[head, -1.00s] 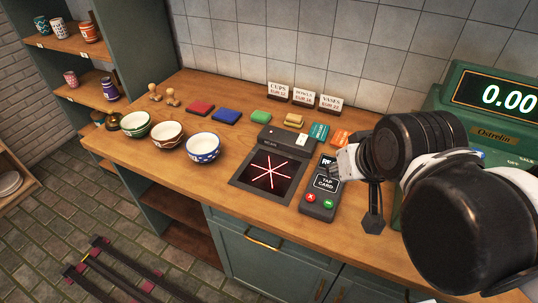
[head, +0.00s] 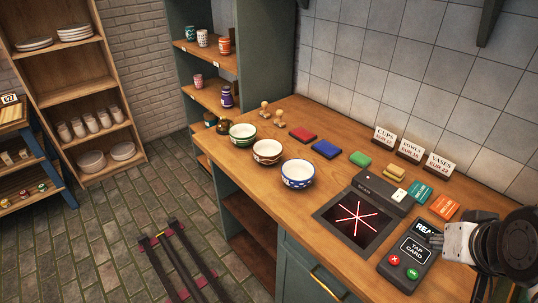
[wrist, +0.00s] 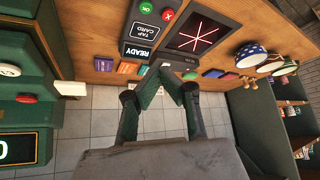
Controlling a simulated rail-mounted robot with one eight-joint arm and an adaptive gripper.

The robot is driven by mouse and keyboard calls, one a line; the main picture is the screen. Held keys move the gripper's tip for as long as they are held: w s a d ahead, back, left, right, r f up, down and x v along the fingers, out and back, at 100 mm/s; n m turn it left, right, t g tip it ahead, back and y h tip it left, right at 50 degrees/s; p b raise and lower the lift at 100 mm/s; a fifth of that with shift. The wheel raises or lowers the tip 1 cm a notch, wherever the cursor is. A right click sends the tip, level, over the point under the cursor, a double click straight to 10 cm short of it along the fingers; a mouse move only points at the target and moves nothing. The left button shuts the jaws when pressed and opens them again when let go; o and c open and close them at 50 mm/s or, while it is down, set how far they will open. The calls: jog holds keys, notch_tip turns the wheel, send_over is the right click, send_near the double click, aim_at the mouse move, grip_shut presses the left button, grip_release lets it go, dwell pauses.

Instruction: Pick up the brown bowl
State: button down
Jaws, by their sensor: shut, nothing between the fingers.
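The brown bowl (head: 267,152), white inside with a brown patterned outside, stands upright on the wooden counter. It is the middle one of three bowls, between the green bowl (head: 242,134) and the blue bowl (head: 297,174). My gripper (head: 434,239) is at the right of the head view, over the card reader, well away from the bowls. In the wrist view its fingers (wrist: 161,76) come together, shut and empty. The bowls show small at the right of the wrist view, with the blue bowl (wrist: 251,56) nearest; the brown one is partly hidden there.
The counter (head: 240,185) also holds a scanner pad (head: 356,219), a card reader (head: 410,262), coloured pads, wooden stamps (head: 279,119) and price signs (head: 410,150). A green shelf upright (head: 267,60) rises behind the bowls' left end. The counter between bowls and scanner is clear.

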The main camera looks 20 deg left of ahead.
jog(key=c, duration=2.5)
grip_release()
jog(key=o, duration=2.5)
